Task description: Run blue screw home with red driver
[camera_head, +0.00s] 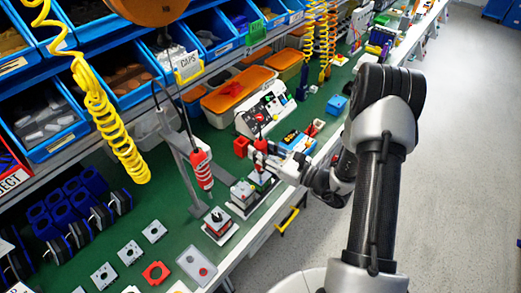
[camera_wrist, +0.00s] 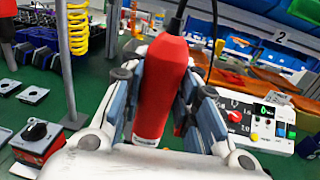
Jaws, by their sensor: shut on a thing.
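My gripper (camera_head: 262,158) is shut on a red driver (camera_wrist: 163,85), whose body stands upright between the fingers in the wrist view. A black cable leaves the top of this driver. In the head view the held driver (camera_head: 261,146) is over a small switch unit (camera_head: 263,182) near the bench's front edge. I cannot tell whether its tip touches that unit. A second red driver (camera_head: 202,168) hangs from a grey stand to the left. I cannot make out a blue screw; the driver's tip is hidden in the wrist view.
Other switch units stand left of my gripper, one with a black knob (camera_head: 217,222) and one grey (camera_head: 243,192). Grey plates (camera_head: 130,252) and a red square plate (camera_head: 156,273) lie at front left. A control panel (camera_head: 263,108) stands behind. Yellow coiled hoses (camera_head: 108,110) hang over the bench.

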